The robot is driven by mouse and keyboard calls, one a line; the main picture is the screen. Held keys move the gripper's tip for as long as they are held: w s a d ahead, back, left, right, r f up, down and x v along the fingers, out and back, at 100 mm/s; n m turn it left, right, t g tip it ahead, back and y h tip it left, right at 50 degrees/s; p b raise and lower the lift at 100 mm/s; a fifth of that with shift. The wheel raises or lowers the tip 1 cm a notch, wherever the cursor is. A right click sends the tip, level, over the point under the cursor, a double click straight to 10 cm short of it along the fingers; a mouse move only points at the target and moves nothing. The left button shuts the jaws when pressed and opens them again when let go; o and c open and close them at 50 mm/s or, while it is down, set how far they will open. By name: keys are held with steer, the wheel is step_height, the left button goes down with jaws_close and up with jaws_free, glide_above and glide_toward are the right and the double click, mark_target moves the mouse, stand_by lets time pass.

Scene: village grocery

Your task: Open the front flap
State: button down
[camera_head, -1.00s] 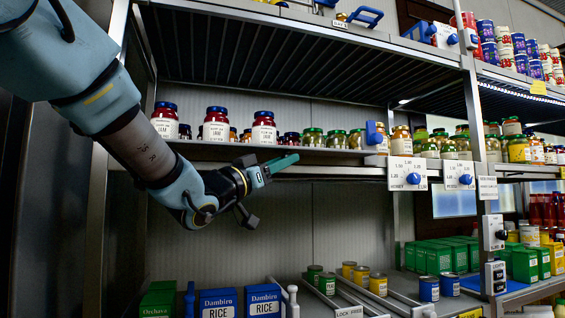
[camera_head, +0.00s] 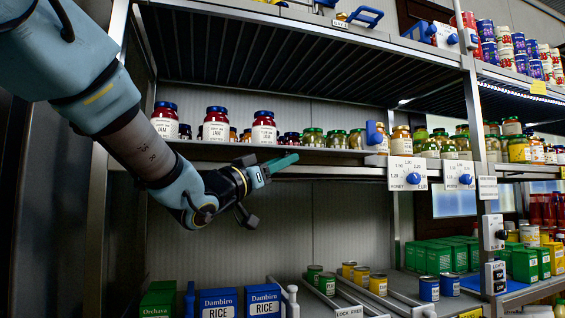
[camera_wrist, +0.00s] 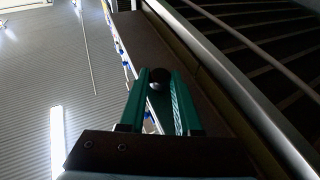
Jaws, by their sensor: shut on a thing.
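My gripper (camera_head: 280,163) is at the front edge of the middle shelf, below the jars. Its green fingers also show in the wrist view (camera_wrist: 160,78), where a dark round knob (camera_wrist: 160,75) with a pale spot sits between the fingertips. The fingers are closed on this knob. A long, narrow dark strip, which looks like the front flap (camera_head: 330,156), runs along the shelf edge; it also shows beside the fingers in the wrist view (camera_wrist: 190,62). In the head view the fingers hide the knob. I cannot tell how far the flap is tilted.
Red jam jars (camera_head: 216,125) and smaller green-lidded jars (camera_head: 313,138) stand just behind the shelf edge. White price dials with blue knobs (camera_head: 413,178) hang to the right. Rice boxes (camera_head: 264,300) and cans (camera_head: 361,277) stand on the lower shelf. The space between the shelves is clear.

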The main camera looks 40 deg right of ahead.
stand_by(0.4)
steer(key=r+n+p, duration=0.1)
steer(key=p, duration=0.1)
steer(key=r+n+t+y+p, duration=0.1)
steer(key=n+p, duration=0.1)
steer(key=shift+s+a+y, duration=0.1)
steer(key=shift+s+y, duration=0.15)
steer(key=shift+y, duration=0.05)
steer(key=shift+n+p, duration=0.45)
steer(key=shift+n, duration=0.05)
steer(key=shift+t, duration=0.3)
steer(key=shift+f, duration=0.1)
steer(key=c, duration=0.6)
jaws_free()
steer(key=shift+a, duration=0.1)
